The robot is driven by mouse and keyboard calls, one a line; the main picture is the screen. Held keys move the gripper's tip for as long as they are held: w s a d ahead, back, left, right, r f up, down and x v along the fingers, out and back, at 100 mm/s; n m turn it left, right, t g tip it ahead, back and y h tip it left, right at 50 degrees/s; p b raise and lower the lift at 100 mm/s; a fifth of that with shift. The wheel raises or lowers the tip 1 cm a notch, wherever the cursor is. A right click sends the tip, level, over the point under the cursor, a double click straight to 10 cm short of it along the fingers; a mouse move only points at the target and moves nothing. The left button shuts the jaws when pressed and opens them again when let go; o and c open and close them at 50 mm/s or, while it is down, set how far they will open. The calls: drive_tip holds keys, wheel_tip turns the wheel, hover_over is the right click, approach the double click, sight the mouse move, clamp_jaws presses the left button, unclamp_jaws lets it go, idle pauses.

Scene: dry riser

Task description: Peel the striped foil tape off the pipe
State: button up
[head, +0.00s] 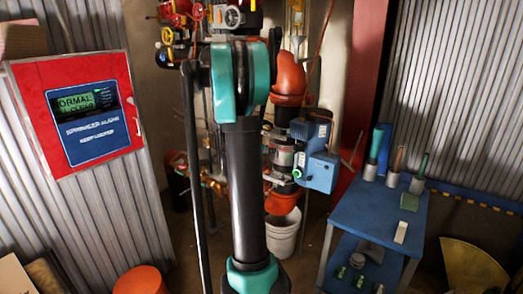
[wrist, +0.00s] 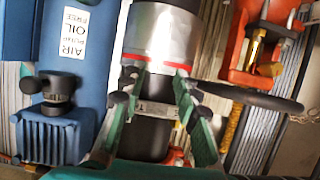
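A dark vertical pipe (wrist: 154,135) runs between the two green fingers of my gripper (wrist: 155,92) in the wrist view. A shiny silver band with a red stripe at its lower edge (wrist: 163,38) wraps the pipe just beyond the fingertips. A narrow pale band with small lettering (wrist: 154,109) lies between the fingers. I cannot tell which band is the tape's loose part. The fingers are spread to either side of the pipe; contact is unclear. In the head view, silver banding shows on the pipe (head: 283,157) right of my arm, which hides the gripper.
A blue pump unit (wrist: 100,60) stands close left of my gripper. A red fitting with a brass valve (wrist: 262,45) and a dark handwheel (wrist: 250,97) are close right. A white bucket (head: 285,237) stands below the pipe. A blue cart (head: 365,210) with tools is at right.

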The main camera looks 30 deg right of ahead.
drive_tip(key=shift+x, duration=2.45)
drive_tip(key=shift+s, duration=0.1)
drive_tip(key=shift+c, duration=0.5)
clamp_jaws()
drive_tip(key=c, duration=0.6)
unclamp_jaws()
drive_tip(key=shift+a, duration=0.1)
clamp_jaws()
drive_tip(key=shift+s+a, duration=0.15)
drive_tip(key=shift+a, duration=0.2)
drive_tip(key=shift+a, duration=0.15)
drive_tip(key=s+a, duration=0.3)
drive_tip(key=a, duration=0.4)
drive_tip(key=shift+a, duration=0.1)
